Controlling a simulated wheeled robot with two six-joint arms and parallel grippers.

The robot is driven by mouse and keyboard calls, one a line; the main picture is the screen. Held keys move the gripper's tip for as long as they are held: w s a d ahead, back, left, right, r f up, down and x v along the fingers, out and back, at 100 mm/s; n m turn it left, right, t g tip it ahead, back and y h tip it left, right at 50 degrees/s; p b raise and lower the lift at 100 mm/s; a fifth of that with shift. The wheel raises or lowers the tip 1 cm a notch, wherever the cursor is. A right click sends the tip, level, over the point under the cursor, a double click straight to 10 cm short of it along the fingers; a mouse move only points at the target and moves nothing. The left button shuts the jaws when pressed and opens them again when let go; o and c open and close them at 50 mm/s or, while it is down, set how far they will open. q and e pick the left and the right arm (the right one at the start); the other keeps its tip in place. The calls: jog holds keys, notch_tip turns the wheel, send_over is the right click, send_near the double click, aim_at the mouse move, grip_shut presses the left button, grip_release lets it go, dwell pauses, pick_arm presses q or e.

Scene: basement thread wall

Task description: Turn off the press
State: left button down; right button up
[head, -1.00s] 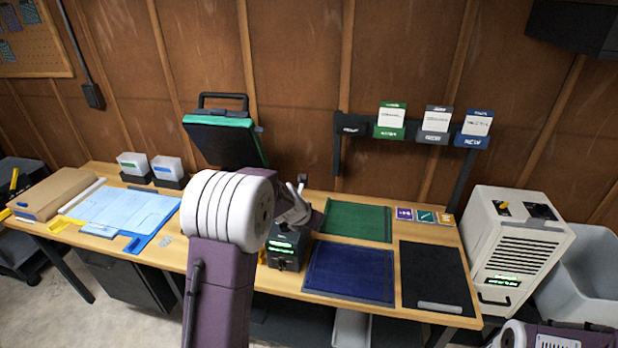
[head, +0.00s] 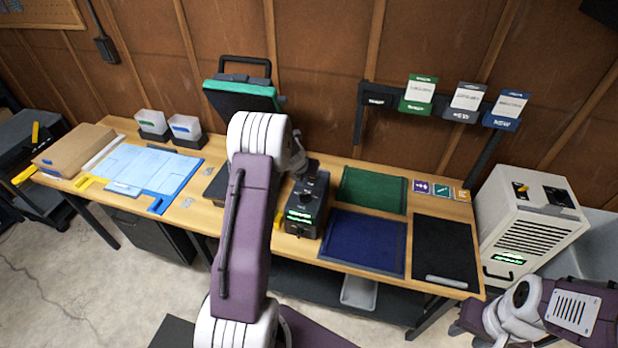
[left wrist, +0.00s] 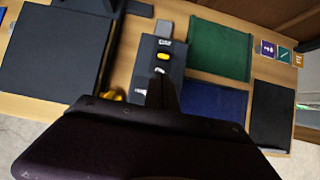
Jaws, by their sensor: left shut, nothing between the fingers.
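The press has a raised black upper plate with a green edge (head: 242,96) and a handle on top. Its lower plate is partly hidden behind my left arm in the head view and shows as a dark plate (left wrist: 55,50) in the left wrist view. A black control box (head: 308,212) with green displays stands just right of it. In the left wrist view the box's top (left wrist: 150,75) carries a yellow switch (left wrist: 163,57). My left gripper (left wrist: 161,88) is shut and empty, over the box near the switch; contact is unclear. My right arm is low at the right; its fingers are not clear.
A green mat (head: 372,190), a blue mat (head: 362,243) and a black mat (head: 446,250) lie right of the box. A white machine (head: 530,222) stands beyond the table's right end. Light blue sheets (head: 150,175) lie at the left.

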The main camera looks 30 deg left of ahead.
pick_arm(q)
jog(key=p+x, duration=0.1)
jog(key=x, duration=0.6)
jog(key=shift+d, duration=0.15)
jog(key=shift+w+f, duration=0.15)
jog(key=shift+f, duration=0.15)
jog(key=shift+r, duration=0.15)
